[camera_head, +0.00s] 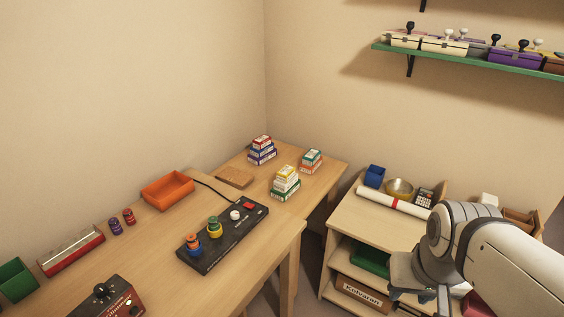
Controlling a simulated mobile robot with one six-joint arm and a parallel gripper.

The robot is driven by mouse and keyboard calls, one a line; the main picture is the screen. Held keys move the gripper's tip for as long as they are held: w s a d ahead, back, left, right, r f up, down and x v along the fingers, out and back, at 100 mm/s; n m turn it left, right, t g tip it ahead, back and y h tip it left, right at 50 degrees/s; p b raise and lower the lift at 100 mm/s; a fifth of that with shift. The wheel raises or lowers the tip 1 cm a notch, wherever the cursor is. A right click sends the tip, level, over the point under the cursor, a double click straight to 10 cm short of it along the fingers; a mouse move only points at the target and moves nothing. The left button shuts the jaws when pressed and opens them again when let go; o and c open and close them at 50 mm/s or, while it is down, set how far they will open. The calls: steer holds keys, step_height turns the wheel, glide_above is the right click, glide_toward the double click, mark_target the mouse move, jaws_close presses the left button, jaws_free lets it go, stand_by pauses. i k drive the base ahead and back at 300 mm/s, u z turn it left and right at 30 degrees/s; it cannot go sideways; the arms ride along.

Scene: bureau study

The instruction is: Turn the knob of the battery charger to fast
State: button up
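A dark red box (122,304) with a black knob (101,290) on top and pale markings on its face stands at the bottom left of the near desk. It looks like the battery charger, and its lower part is cut off by the picture edge. The markings are too small to read, so the knob's setting cannot be told. My gripper (420,297) hangs at the lower right, in front of the shelf unit and far from the box. Its fingertips are not clear, so its opening cannot be told.
A black strip (248,222) with colored pieces and a red switch lies mid-desk. An orange tray (168,190), a red-and-silver long box (70,251) and a green bin (17,281) line the wall side. Small boxes (286,183) stand farther back. A wooden shelf unit (372,222) stands right.

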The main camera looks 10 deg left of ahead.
mark_target(234, 215)
steer(key=u, duration=0.3)
steer(key=i, duration=1.15)
steer(key=u, duration=0.85)
